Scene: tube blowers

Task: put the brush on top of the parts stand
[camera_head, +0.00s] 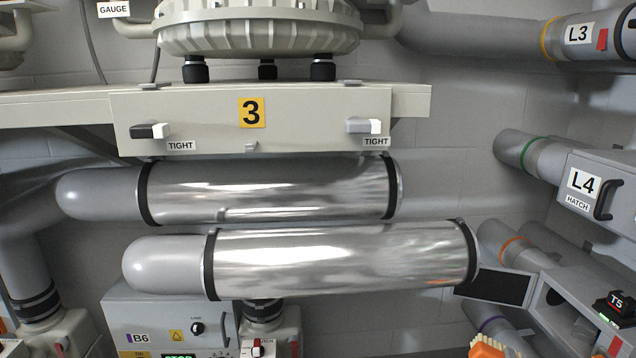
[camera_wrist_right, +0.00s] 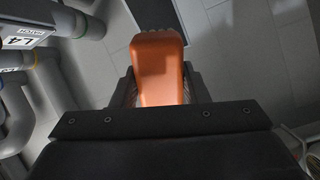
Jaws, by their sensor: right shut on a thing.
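The orange brush (camera_wrist_right: 160,75) is in the right wrist view, with a toothed or bristled far end at the top. My right gripper (camera_wrist_right: 159,88) is shut on it, one dark finger on each side. In the head view a small orange, knobbly-edged thing (camera_head: 487,347) shows at the bottom edge. It may be the brush's end, but I cannot be sure. The right gripper itself is not visible in the head view. My left gripper is in neither view. I cannot make out a parts stand in either view.
Two shiny metal-clad ducts (camera_head: 270,190) (camera_head: 340,256) run across the middle, below a beige shelf marked 3 (camera_head: 250,130). A control box marked B6 (camera_head: 165,325) is at the lower left. Pipes, the L4 hatch box (camera_head: 600,195) and a T5 device (camera_head: 615,308) crowd the right.

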